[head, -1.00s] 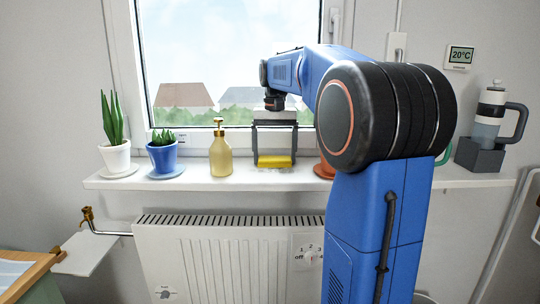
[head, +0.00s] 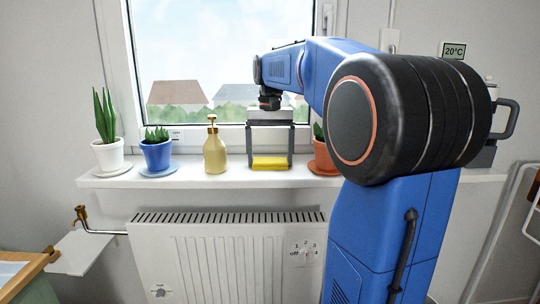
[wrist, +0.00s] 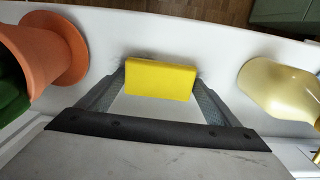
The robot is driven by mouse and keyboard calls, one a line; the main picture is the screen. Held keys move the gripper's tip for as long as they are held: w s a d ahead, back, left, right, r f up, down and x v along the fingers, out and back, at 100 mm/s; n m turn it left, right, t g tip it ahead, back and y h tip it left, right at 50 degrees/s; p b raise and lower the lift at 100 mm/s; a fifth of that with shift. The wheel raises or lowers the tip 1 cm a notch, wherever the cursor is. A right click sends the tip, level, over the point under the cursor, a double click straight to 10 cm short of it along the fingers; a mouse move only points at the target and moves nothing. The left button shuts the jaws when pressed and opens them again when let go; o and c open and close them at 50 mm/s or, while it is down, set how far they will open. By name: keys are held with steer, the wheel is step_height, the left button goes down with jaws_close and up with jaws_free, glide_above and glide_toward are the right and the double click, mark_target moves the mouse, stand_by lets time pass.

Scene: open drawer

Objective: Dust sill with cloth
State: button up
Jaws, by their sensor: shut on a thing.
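The yellow cloth (head: 270,164) is a folded block on the white window sill (head: 200,180), between the soap bottle and the terracotta pot. My gripper (head: 270,160) points down from above, with a finger at each side of the cloth. In the wrist view the fingertips of my gripper (wrist: 160,82) press on both ends of the yellow cloth (wrist: 160,80), so it is shut on the cloth. The cloth is at sill level; I cannot tell whether it touches. Faint grey dust marks show on the sill (wrist: 225,45) around the cloth in the wrist view.
A gold pump bottle (head: 215,152) stands left of my gripper, a terracotta pot (head: 323,158) close on the right. A blue pot (head: 157,154) and a white pot (head: 108,155) stand further left. The window (head: 215,60) is behind, a radiator (head: 225,255) below.

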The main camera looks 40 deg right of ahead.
mark_target(286, 163)
steer(key=shift+s+a+f, duration=0.1)
steer(key=shift+s+a, duration=0.3)
steer(key=shift+s, duration=0.15)
steer(key=shift+s+a+f, duration=0.1)
steer(key=shift+s+a, duration=0.25)
steer(key=shift+s, duration=0.2)
steer(key=shift+c, duration=0.4)
